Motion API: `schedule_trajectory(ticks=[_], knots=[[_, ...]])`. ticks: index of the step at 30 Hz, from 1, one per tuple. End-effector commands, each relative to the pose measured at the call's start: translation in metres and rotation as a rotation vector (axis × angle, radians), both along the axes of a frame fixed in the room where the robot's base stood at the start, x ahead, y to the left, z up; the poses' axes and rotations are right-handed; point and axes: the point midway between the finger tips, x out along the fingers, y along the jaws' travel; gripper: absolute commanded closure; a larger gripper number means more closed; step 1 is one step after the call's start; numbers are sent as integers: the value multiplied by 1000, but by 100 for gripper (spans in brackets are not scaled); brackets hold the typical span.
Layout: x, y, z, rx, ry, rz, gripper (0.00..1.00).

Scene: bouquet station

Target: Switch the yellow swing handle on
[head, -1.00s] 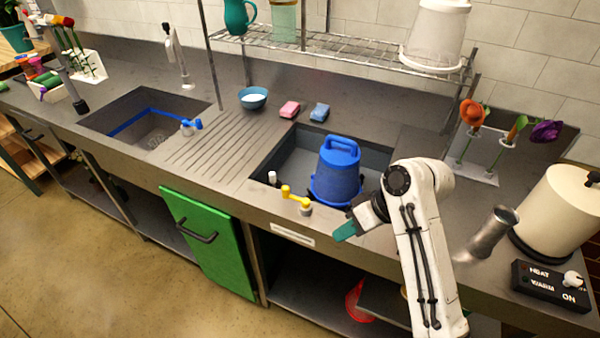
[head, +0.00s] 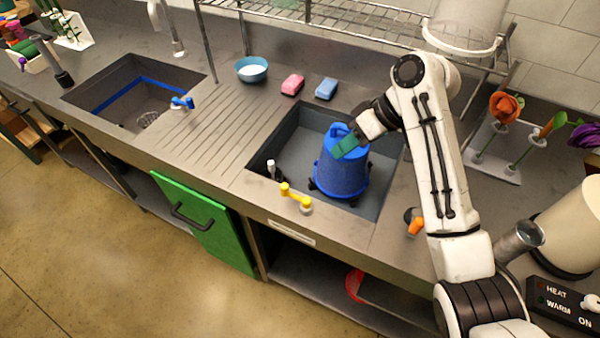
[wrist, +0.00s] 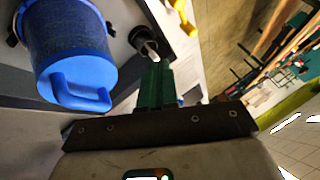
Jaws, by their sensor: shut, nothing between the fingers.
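The yellow swing handle (head: 296,197) is mounted on the counter's front rim, before the right sink. Its arm points left and slightly up in the head view. Part of it shows at the top edge of the wrist view (wrist: 183,14). My gripper (head: 345,148) has its teal fingers together and empty. In the head view it overlaps the top of the blue bucket, up and right of the yellow handle and apart from it.
The blue bucket (head: 341,178) stands in the right sink (head: 290,145). A small black-and-white fitting (head: 271,169) stands left of it. A blue handle (head: 183,102) is at the left sink. Sponges lie behind.

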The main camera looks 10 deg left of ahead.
Motion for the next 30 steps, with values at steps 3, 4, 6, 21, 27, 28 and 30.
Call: schedule_trajectory(ticks=[3, 4, 6, 21, 27, 28, 30], knots=[[0, 1, -1, 0, 0, 0, 100], [0, 2, -2, 0, 1, -1, 100], [-1, 5, -7, 0, 2, 0, 100], [-6, 59, -78, -2, 4, 1, 100], [-24, 80, -78, -1, 1, 0, 100], [-25, 82, -78, -1, -1, 0, 100], [-28, 85, -79, 0, -1, -1, 100]])
